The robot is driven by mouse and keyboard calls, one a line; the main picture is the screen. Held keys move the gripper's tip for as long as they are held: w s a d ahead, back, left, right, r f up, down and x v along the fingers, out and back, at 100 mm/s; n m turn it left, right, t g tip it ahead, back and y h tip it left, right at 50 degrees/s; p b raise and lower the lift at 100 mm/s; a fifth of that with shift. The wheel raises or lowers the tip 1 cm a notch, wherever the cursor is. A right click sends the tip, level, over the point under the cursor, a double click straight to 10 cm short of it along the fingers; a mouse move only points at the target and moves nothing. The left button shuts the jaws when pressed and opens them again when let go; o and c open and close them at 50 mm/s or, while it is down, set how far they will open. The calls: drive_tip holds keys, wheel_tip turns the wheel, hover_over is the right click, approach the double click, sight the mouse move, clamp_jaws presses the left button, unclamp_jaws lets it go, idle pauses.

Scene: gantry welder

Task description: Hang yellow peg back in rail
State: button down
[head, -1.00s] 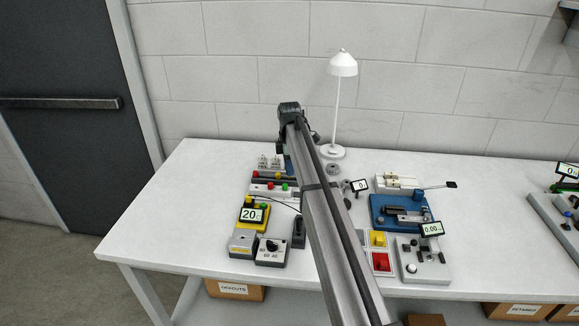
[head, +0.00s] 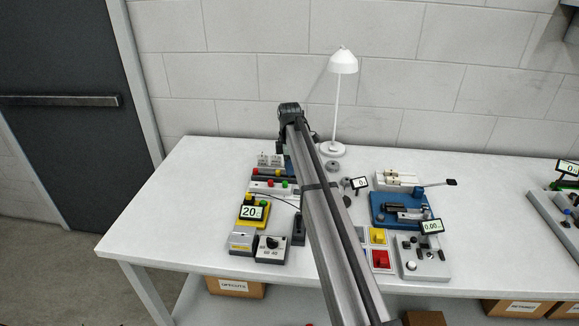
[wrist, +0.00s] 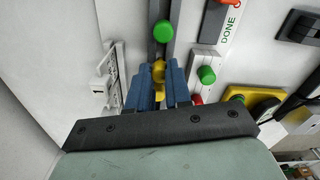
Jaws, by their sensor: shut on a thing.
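My gripper (wrist: 160,88) shows in the wrist view as two blue fingers shut on a yellow peg (wrist: 158,70). The fingers hide much of the peg. A dark rail (wrist: 161,52) runs up the picture just beyond the fingertips, with a green peg (wrist: 163,31) on it. I cannot tell whether the yellow peg touches the rail. In the head view the dark rail (head: 267,176) lies on the table left of my arm, and the gripper's fingers cannot be made out.
A white DONE rail (wrist: 232,25) with green and red pegs lies right of the dark rail. A white block (wrist: 100,85) stands to the left. In the head view a yellow meter (head: 253,222), a white lamp (head: 343,62) and a blue fixture (head: 382,212) are nearby. The table's left end is clear.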

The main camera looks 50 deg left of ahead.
drive_tip(key=shift+f, duration=0.5)
idle(0.4)
drive_tip(key=c, duration=1)
unclamp_jaws()
drive_tip(key=shift+o, duration=0.2)
wheel_tip(320, 180, up, 14)
drive_tip(key=shift+f, duration=0.1)
